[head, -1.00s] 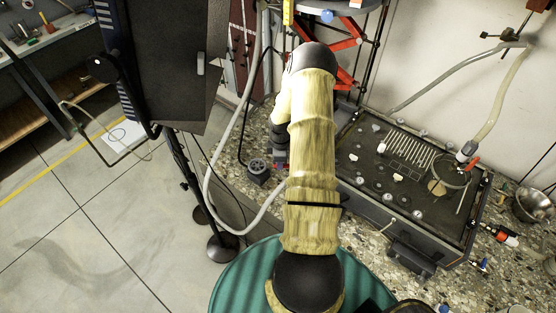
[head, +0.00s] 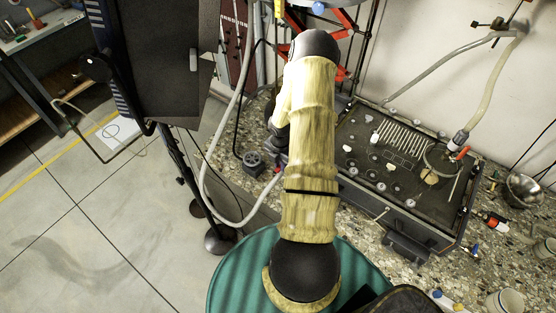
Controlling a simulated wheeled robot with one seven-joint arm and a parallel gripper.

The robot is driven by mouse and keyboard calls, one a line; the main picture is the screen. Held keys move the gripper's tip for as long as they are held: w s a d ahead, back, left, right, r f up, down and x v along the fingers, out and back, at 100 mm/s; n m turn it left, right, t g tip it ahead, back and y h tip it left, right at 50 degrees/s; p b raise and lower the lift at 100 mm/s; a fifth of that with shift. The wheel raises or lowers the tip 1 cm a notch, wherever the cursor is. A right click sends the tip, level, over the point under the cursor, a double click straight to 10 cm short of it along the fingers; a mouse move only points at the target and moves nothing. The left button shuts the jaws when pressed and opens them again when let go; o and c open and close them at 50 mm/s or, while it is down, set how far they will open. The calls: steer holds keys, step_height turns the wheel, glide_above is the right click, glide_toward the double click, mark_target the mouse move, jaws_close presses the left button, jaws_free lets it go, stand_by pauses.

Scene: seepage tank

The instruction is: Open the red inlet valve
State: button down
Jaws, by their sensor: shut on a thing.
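A red lever (head: 463,153) sits at the hose fitting on the far right part of the dark tank (head: 408,222). A second red-orange fitting (head: 495,221) is on the counter just beyond the tank's right end. I cannot tell for sure which is the inlet valve. My gripper (head: 281,158) is left of the tank, low beside my arm, well away from both. My pale arm hides its fingertips and most of what it is shut on. A small red spot (head: 278,170) shows beside it; I cannot tell what it belongs to.
A grey hose (head: 207,180) loops left of my arm. A small dark round-topped device (head: 253,161) stands on the speckled counter (head: 372,238). A dark cabinet (head: 155,65) on a stand is at left. A metal bowl (head: 524,190) is at right. Open floor lies left.

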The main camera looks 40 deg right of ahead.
steer(key=shift+s+d+n, duration=0.15)
steer(key=shift+s+n, duration=0.05)
steer(key=shift+n, duration=0.2)
steer(key=c, duration=1.6)
jaws_free()
steer(key=shift+r, duration=0.15)
step_height(320, 180, up, 17)
steer(key=shift+r+b, duration=0.1)
steer(key=shift+b, duration=0.65)
